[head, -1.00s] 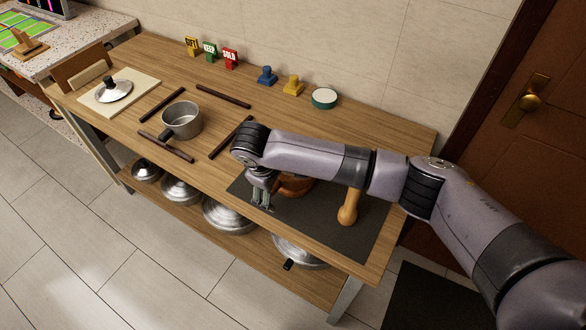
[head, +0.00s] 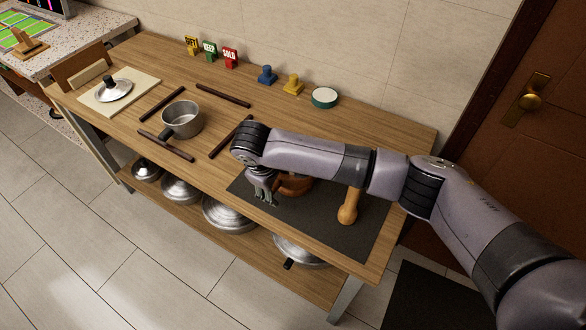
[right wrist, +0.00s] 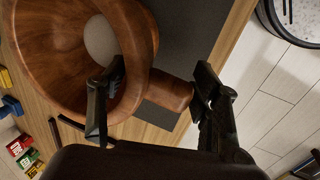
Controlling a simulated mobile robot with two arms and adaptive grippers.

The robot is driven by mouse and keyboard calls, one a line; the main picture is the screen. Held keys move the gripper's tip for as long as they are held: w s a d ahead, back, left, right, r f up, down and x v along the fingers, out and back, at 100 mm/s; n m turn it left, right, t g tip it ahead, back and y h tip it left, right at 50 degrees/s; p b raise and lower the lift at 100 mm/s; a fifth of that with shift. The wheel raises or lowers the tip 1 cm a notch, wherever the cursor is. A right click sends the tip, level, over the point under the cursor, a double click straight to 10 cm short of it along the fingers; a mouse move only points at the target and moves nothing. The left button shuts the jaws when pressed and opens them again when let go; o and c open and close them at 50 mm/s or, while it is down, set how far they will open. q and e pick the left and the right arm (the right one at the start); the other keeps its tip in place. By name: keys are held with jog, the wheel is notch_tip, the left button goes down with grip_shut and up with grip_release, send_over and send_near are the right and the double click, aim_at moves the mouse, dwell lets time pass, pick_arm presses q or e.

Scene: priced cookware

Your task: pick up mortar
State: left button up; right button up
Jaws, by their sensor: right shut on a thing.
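The mortar (head: 294,186) is a brown wooden bowl on the dark mat (head: 330,229) at the table's right end, partly hidden by my right arm in the head view. My right gripper (head: 264,196) is at the mortar's left side, pointing down and shut on it. In the right wrist view the mortar (right wrist: 48,50) fills the upper left. One finger of the right gripper (right wrist: 158,82) overlaps its bowl opening and the other is by its narrower foot. A pale round patch shows inside the bowl. My left gripper is not in view.
A wooden pestle (head: 348,206) stands on the mat right of the mortar. A grey pot (head: 183,119) sits among dark bars. Behind are a blue stamp (head: 267,75), a yellow stamp (head: 293,84) and a green tin (head: 324,97). Lidded pans (head: 228,214) are on the lower shelf.

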jog(key=shift+w+r, duration=0.1)
grip_shut()
jog(key=shift+r, duration=0.1)
notch_tip(320, 180, up, 20)
jog(key=b, duration=0.1)
jog(key=shift+f, duration=0.25)
dwell(0.9)
jog(key=shift+r, duration=0.1)
dwell(0.6)
